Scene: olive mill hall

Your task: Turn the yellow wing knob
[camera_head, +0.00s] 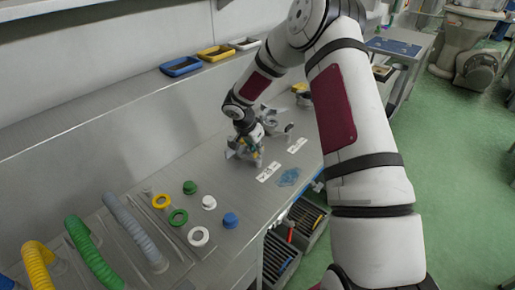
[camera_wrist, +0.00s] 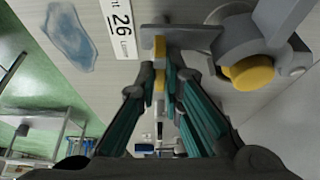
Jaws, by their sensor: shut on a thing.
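My gripper (camera_head: 250,150) is low over the steel bench, at a grey fitting beside the white label cards. In the wrist view its teal-sided fingers (camera_wrist: 160,78) are closed together on a narrow yellow piece, which I take to be the yellow wing knob (camera_wrist: 159,50). The fingers hide most of it, so its angle cannot be told. A grey plate (camera_wrist: 195,37) lies just beyond the fingertips. Right of them is a grey fitting (camera_wrist: 272,28) with a round yellow part (camera_wrist: 250,72), apart from the fingers.
A label card (camera_wrist: 121,22) marked 26 and a blue smear (camera_head: 288,177) lie on the bench. Nearer are round caps and rings, such as a blue cap (camera_head: 230,220), and coloured hoses (camera_head: 90,250). Trays (camera_head: 181,67) stand on the back ledge.

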